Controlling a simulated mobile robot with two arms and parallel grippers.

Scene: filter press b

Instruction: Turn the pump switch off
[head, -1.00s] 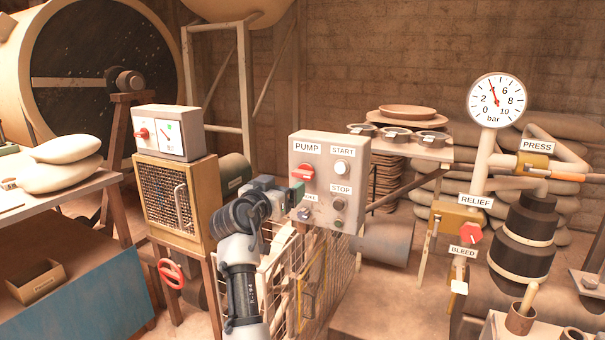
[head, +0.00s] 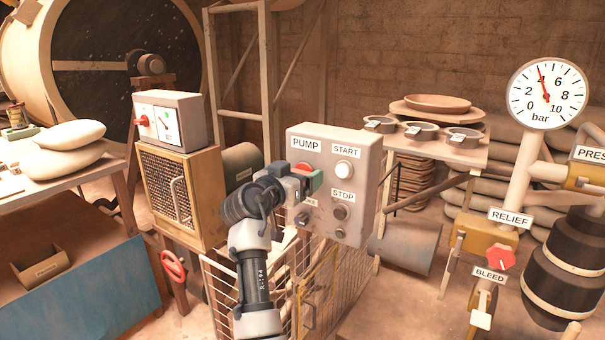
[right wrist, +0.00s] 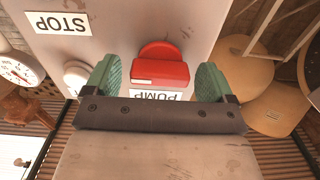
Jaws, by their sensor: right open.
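The grey pump panel (head: 365,170) stands at mid-picture with labels PUMP, START and STOP. Its red pump switch (head: 304,167) is under the PUMP label, its lower part hidden by my right gripper (head: 308,184). In the right wrist view the red switch (right wrist: 160,68) lies between the two green fingers of my right gripper (right wrist: 158,80), with a gap on each side. The gripper is open and empty. I cannot tell whether the fingertips reach past the switch's front. My left gripper is not in view.
A white START button (head: 344,167) and a dark STOP button (head: 341,212) sit right of the switch. A mesh cage (head: 330,280) stands below the panel. A brown cabinet (head: 205,195) is at left, the pressure gauge (head: 547,93) and red relief knob (head: 502,258) at right.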

